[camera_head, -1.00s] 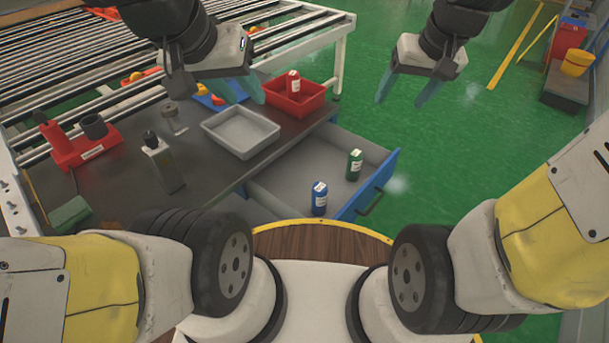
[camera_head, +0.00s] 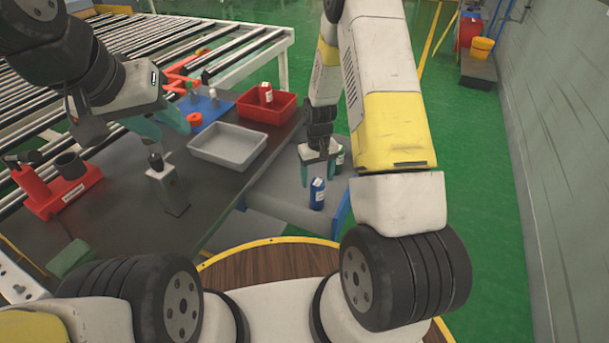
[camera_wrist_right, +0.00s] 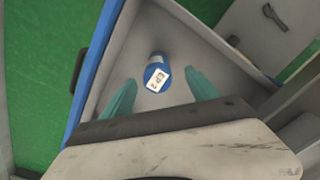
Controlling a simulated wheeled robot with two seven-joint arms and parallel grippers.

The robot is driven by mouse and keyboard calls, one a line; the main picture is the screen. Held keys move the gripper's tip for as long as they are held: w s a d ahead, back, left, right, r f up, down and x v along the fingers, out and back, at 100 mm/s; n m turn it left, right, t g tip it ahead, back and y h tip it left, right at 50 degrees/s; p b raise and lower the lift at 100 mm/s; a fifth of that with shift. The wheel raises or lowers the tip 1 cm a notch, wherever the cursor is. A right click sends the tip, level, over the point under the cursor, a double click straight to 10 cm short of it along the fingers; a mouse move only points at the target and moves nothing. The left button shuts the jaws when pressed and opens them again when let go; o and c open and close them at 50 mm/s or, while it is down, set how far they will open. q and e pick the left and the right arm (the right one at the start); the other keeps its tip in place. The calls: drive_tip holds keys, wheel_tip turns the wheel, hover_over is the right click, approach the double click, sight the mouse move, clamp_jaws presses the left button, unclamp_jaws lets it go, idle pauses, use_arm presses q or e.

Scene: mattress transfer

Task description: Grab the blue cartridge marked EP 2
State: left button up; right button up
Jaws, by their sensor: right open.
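The blue cartridge (camera_head: 317,194) stands in the open drawer in the head view. In the right wrist view the blue cartridge (camera_wrist_right: 155,73) shows its white label reading EP 2. My right gripper (camera_head: 319,168) is open over the drawer, just behind and above the cartridge in the head view. In the right wrist view its teal fingers (camera_wrist_right: 161,85) are spread, with the cartridge showing between and beyond them. Contact is not visible. My left gripper (camera_head: 168,131) is open and empty above the dark workbench, left of the grey tray.
A green cartridge (camera_head: 340,158) stands in the drawer (camera_head: 275,192), partly hidden by my right gripper. A grey tray (camera_head: 228,147) and a red bin (camera_head: 267,108) holding a red cartridge (camera_head: 266,93) are on the workbench (camera_head: 130,205). The drawer's blue front wall (camera_wrist_right: 97,60) is close to the right gripper.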

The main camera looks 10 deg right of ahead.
sight(318, 190)
drive_tip(key=f, duration=0.7)
drive_tip(key=shift+w+d, duration=0.25)
drive_tip(key=shift+w, duration=0.05)
clamp_jaws()
